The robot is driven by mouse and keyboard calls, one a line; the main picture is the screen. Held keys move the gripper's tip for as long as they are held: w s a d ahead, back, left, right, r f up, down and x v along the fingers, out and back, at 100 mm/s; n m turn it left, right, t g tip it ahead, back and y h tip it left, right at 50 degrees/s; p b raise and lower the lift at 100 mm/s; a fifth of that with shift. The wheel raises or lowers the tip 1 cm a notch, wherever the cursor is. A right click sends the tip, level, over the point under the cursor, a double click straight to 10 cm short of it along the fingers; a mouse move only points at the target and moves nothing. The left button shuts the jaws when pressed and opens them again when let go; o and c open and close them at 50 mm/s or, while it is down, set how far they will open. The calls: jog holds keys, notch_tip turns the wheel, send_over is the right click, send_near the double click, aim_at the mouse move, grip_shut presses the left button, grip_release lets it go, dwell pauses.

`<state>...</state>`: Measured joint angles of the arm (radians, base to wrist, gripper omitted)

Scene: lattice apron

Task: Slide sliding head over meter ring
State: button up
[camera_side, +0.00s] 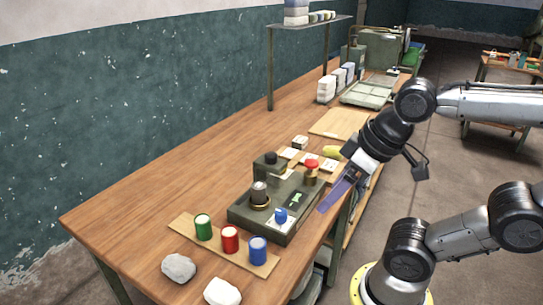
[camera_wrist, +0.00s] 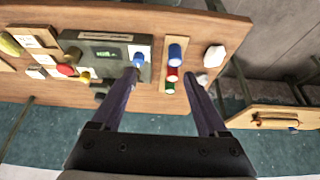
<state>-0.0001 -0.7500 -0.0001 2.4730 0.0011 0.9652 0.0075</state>
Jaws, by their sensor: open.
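The grey-green meter box (camera_side: 247,214) stands on the wooden bench, with a small green display on top. Its near-left top bears a brass-coloured ring (camera_side: 260,203) around a grey upright cylinder (camera_side: 259,187). I cannot tell for certain which part is the sliding head. My gripper (camera_side: 331,199), with long purple fingers, is open and empty right of the box. In the wrist view my gripper (camera_wrist: 161,75) has one fingertip overlapping the blue knob (camera_wrist: 139,60).
A wooden strip (camera_side: 182,225) holds a green, a red and a blue cylinder (camera_side: 258,250). Two pale stones (camera_side: 179,267) lie near the front edge. A yellow object (camera_side: 333,152) and small tiles lie behind the box. The bench's left side is clear.

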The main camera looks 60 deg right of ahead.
jog(key=w+d+r+m+g, duration=0.1)
jog(key=w+d+r, duration=0.1)
jog(key=w+r, duration=0.55)
jog(key=w+d+r+m+g, duration=0.2)
jog(key=w+d+r, duration=0.1)
jog(key=w+r, duration=0.25)
jog(key=m+g, duration=0.2)
send_over(271, 154)
notch_tip(271, 154, down, 7)
notch_tip(271, 154, down, 13)
jog(key=shift+s+f, duration=0.1)
jog(key=shift+c, duration=0.4)
grip_shut()
